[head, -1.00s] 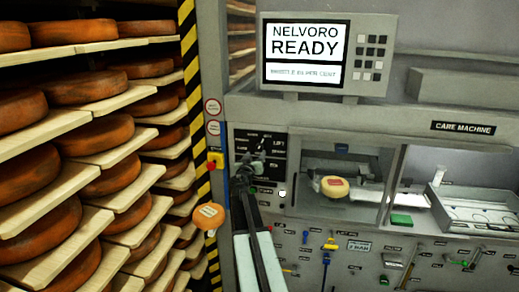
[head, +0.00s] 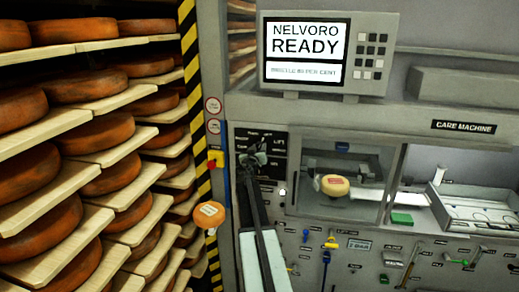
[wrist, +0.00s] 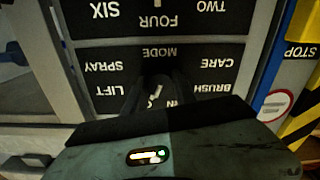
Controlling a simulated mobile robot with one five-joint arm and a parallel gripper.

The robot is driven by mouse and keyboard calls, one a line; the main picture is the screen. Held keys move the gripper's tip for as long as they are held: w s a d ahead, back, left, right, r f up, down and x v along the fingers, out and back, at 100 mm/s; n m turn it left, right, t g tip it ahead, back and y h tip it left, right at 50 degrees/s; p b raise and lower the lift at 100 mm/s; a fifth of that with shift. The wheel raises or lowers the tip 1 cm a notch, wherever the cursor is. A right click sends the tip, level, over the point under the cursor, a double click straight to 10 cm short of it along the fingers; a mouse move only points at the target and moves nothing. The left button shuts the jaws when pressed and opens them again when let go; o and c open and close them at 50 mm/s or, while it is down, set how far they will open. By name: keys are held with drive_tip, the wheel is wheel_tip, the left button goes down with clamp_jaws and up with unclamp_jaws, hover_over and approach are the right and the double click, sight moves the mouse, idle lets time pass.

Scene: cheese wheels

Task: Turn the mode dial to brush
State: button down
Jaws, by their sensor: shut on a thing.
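The black mode panel (head: 243,143) is left of the machine's window in the head view. In the wrist view its labels appear upside down: MODE, CARE and BRUSH (wrist: 213,89) at right, SPRAY and LIFT at left, and a partly covered label starting IN below. My gripper (wrist: 157,88) is shut on the mode dial (wrist: 155,95) below the MODE label. The dial is mostly hidden between the dark fingers; a short, slanted white mark shows on it. I cannot tell which label it points to. In the head view my gripper (head: 257,155) is against the panel.
The screen (head: 307,53) above reads NELVORO READY. A cheese wheel (head: 334,185) sits behind the window. Racks of cheese wheels (head: 95,136) fill the left side, beside a yellow-black striped post (head: 190,60). Tools hang below the machine.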

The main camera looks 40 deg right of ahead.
drive_tip(key=shift+n, duration=0.3)
drive_tip(key=n, duration=0.8)
drive_tip(key=shift+n, duration=0.4)
drive_tip(key=n, duration=0.4)
drive_tip(key=shift+n, duration=2.2)
drive_tip(key=c, duration=1)
unclamp_jaws()
